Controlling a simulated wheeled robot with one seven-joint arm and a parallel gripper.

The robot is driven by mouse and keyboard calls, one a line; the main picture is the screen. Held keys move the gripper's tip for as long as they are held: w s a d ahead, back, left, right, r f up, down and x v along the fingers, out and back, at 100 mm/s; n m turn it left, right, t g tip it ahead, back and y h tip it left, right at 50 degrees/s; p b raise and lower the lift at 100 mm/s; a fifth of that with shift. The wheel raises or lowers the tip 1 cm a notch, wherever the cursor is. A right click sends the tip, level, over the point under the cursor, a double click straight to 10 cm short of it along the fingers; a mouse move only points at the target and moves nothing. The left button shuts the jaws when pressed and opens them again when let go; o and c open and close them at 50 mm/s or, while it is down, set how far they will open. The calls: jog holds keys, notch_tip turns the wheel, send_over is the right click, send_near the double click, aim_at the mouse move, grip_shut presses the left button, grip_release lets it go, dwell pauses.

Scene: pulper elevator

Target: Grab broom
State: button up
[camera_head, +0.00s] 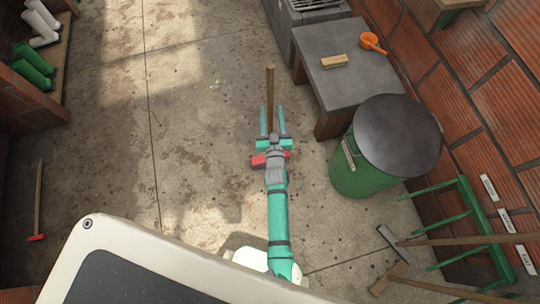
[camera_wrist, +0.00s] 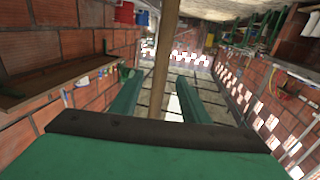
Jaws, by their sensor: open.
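A broom with a wooden handle (camera_head: 270,88) and what looks like a red head (camera_head: 260,161) is in the middle of the head view. My gripper (camera_head: 272,112) is open, with one finger on each side of the handle in that picture. In the wrist view, the handle (camera_wrist: 166,45) runs from the top edge down between the two green fingers of my gripper (camera_wrist: 157,82). Gaps show on both sides of it, so the fingers are apart from it. The handle's lower part is hidden behind my gripper.
A green drum (camera_head: 365,172) with a dark lid stands right of my arm. Behind it is a grey table (camera_head: 345,85) with a wooden block and an orange scoop (camera_head: 372,42). A green rack (camera_head: 470,205) with long-handled tools is at right.

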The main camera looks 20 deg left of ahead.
aim_at(271, 105)
jog(key=shift+x, duration=1.5)
jog(key=shift+w+a, duration=0.3)
jog(key=shift+w, duration=0.35)
jog(key=shift+w+a, duration=0.25)
jog(key=shift+w, duration=0.1)
jog(key=shift+d, duration=0.2)
jog(key=shift+c, duration=0.7)
grip_shut()
jog(key=shift+a, duration=0.1)
jog(key=shift+r, duration=0.1)
